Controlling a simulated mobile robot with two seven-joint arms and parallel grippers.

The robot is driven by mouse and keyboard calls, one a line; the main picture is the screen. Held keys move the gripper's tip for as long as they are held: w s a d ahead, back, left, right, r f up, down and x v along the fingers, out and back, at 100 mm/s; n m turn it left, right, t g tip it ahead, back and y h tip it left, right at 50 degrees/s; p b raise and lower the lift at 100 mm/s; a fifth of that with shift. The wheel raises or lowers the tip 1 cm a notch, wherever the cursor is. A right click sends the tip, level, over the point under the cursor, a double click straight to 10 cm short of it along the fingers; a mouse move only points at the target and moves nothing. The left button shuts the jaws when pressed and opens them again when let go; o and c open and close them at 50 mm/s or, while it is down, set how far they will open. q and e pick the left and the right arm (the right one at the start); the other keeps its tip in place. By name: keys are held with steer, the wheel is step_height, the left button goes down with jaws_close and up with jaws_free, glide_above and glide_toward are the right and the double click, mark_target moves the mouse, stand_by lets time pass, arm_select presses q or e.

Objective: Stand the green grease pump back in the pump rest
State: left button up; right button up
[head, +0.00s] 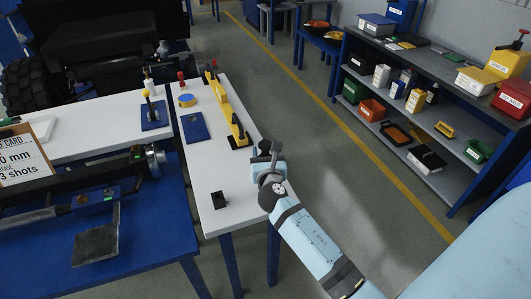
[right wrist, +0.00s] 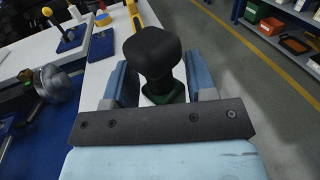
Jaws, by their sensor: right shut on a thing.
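My right gripper (head: 266,163) is shut on the green grease pump, over the right edge of the white table. In the right wrist view, the pump's black knob (right wrist: 152,48) rises above the fingers and a bit of its green body (right wrist: 168,96) shows between them. Its lower part is hidden. In the head view, only a dark part of the pump (head: 265,147) shows at the gripper. On the white table are a bare blue plate (head: 195,128) and a small black block (head: 219,200); I cannot tell which, if either, is the pump rest. My left gripper is not in view.
A yellow bar-shaped tool (head: 238,131) lies near the table's right edge. A yellow-knobbed lever (head: 149,106) stands on another blue plate. The shelf (head: 445,180) at right holds several bins.

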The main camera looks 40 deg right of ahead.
steer(key=shift+f, duration=0.1)
steer(key=shift+f+b, duration=1.35)
steer(key=shift+f, duration=0.5)
steer(key=o, duration=1.4)
steer(key=shift+o, duration=0.2)
